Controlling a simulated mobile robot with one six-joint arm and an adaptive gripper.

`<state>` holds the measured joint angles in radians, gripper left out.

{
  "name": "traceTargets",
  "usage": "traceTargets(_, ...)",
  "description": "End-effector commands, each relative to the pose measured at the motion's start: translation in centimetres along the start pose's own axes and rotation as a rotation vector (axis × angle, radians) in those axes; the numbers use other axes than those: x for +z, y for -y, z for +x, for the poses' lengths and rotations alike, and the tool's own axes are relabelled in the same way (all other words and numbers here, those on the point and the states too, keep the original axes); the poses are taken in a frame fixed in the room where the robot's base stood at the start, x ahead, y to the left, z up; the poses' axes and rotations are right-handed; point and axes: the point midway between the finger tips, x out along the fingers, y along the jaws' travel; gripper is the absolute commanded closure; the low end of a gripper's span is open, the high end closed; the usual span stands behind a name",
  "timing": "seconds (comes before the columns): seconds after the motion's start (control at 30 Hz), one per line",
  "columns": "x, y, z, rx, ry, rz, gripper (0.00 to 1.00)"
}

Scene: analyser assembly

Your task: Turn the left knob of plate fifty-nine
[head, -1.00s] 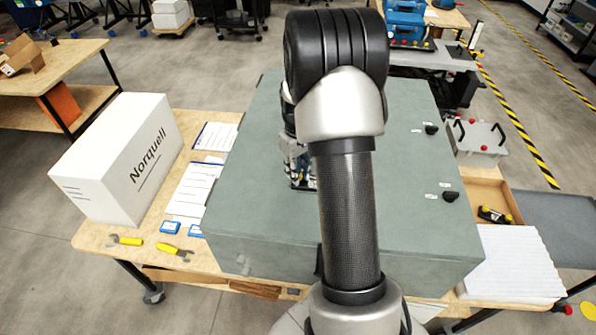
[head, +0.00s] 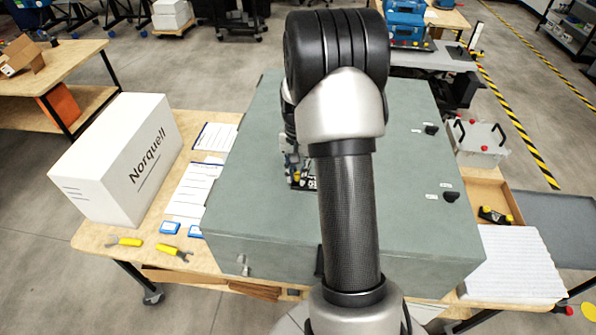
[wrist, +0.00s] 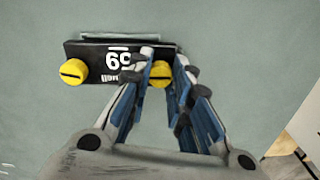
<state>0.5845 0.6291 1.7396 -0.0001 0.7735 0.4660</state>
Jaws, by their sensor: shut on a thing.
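A black plate (wrist: 98,58) lies on the grey-green panel, its white number upside down in the wrist view. The number looks like 69 there, but it is small and partly covered. A yellow knob (wrist: 73,72) with a dark slot sits at the plate's picture-left end, free. A second yellow knob (wrist: 160,75) sits at the picture-right end, the left end when the plate is read upright. My gripper (wrist: 161,72) is shut on this second knob, with blue fingers on both sides of it. In the head view my arm hides most of the plate.
The large grey-green cabinet (head: 255,215) fills the bench. Black knobs (head: 450,196) stand at its right side. A white Norquell box (head: 125,160), paper sheets (head: 190,190) and yellow-handled tools (head: 125,242) lie to the left. The panel around the plate is clear.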

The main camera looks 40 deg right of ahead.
Motion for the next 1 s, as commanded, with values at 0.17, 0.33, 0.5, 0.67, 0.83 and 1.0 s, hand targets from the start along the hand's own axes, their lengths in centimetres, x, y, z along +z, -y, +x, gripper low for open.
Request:
traceTargets(0.17, 0.05, 0.04, -0.12, 0.000, 0.001, 0.167, 1.00)
traceTargets(0.33, 0.04, 0.05, -0.15, 0.000, 0.001, 0.329, 1.00)
traceTargets(0.5, 0.02, 0.06, -0.17, -0.001, 0.000, 0.491, 1.00)
traceTargets(0.67, 0.01, 0.07, -0.18, -0.001, 0.000, 0.642, 1.00)
traceTargets(0.83, -0.01, 0.08, -0.20, -0.002, 0.000, 0.804, 1.00)
traceTargets(1.0, -0.02, 0.09, -0.21, -0.002, 0.000, 0.966, 1.00)
